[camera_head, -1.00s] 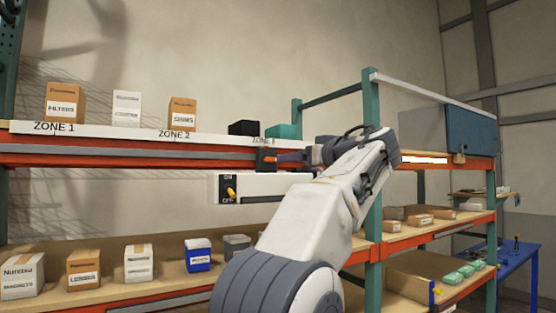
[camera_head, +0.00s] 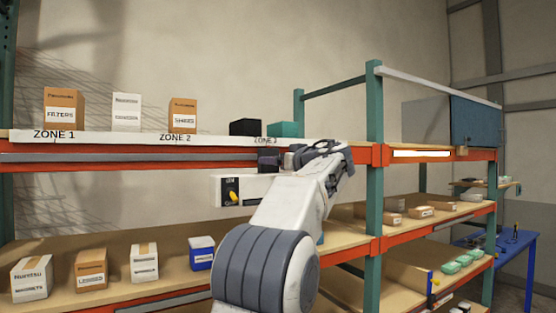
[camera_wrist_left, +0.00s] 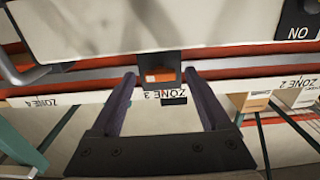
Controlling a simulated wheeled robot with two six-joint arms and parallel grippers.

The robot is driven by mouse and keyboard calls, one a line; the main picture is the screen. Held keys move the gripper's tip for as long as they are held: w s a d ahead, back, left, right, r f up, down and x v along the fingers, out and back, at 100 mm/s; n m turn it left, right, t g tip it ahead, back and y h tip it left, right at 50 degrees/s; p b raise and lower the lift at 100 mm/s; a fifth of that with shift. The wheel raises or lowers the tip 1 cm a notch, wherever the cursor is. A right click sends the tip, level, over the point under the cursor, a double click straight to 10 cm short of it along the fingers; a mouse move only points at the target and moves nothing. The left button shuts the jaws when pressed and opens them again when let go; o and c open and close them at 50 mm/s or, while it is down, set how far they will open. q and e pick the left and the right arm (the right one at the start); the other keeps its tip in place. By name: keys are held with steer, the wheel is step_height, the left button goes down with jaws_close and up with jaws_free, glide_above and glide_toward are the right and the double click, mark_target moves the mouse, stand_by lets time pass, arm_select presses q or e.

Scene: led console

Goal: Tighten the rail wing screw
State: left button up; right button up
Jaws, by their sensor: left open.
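The rail wing screw is an orange piece (camera_wrist_left: 158,76) on a dark block (camera_wrist_left: 160,60) in the left wrist view. My left gripper (camera_wrist_left: 160,75) is open, its two dark fingers on either side of the orange piece, with gaps visible. I cannot tell how deep the fingers reach. In the head view the dark block (camera_head: 268,163) sits at the shelf rail (camera_head: 130,157) below the ZONE 3 label. My left gripper (camera_head: 284,157) is at its right side and the orange piece is hidden there. My right gripper is not in view.
A white switch box (camera_head: 216,192) with a yellow lever (camera_head: 233,197) hangs just below the rail, close to my arm. Cartons such as FILTERS (camera_head: 64,108) stand on the upper shelf. A green post (camera_head: 374,160) stands to the right. A lit strip (camera_head: 420,153) shows right of it.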

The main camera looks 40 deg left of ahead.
arm_select(q)
jaws_close()
